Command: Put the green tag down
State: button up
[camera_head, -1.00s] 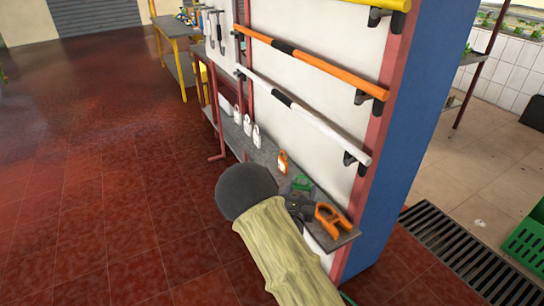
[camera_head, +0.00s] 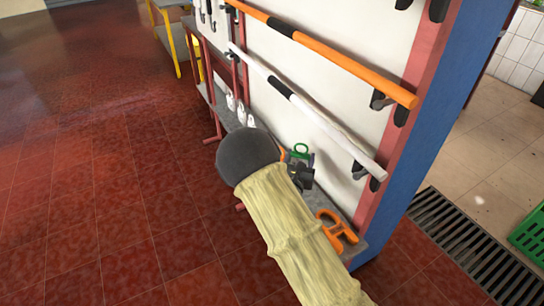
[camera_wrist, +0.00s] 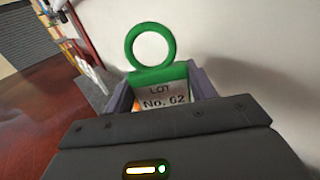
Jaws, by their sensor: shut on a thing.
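The green tag (camera_wrist: 150,45) has a round ring on top and a pale label reading "LOT No. 62" in the wrist view. My gripper (camera_wrist: 160,95) is shut on it, with one finger on each side of the label and the ring standing clear. In the head view the green ring (camera_head: 301,150) shows beyond my dark gripper (camera_head: 300,172), close to the white panel and over the narrow grey shelf (camera_head: 216,100). I cannot tell whether the tag touches the shelf. My forearm hides part of the shelf.
Several white tags (camera_head: 241,112) stand on the shelf to the left. An orange tag (camera_head: 282,154) is mostly hidden behind my arm. A larger orange object (camera_head: 337,229) lies at the shelf's right end. White (camera_head: 310,112) and orange (camera_head: 330,55) bars run along the panel above.

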jog(key=f, duration=0.5)
jog(key=shift+s+d, duration=0.15)
jog(key=shift+s, duration=0.2)
jog(key=shift+f, duration=0.35)
jog(key=shift+w+f, duration=0.1)
jog(key=shift+f, duration=2)
jog(key=shift+f, duration=0.2)
jog(key=o, duration=1)
jog(key=shift+c, duration=0.2)
jog(key=shift+r, duration=0.1)
jog(key=shift+r, duration=0.15)
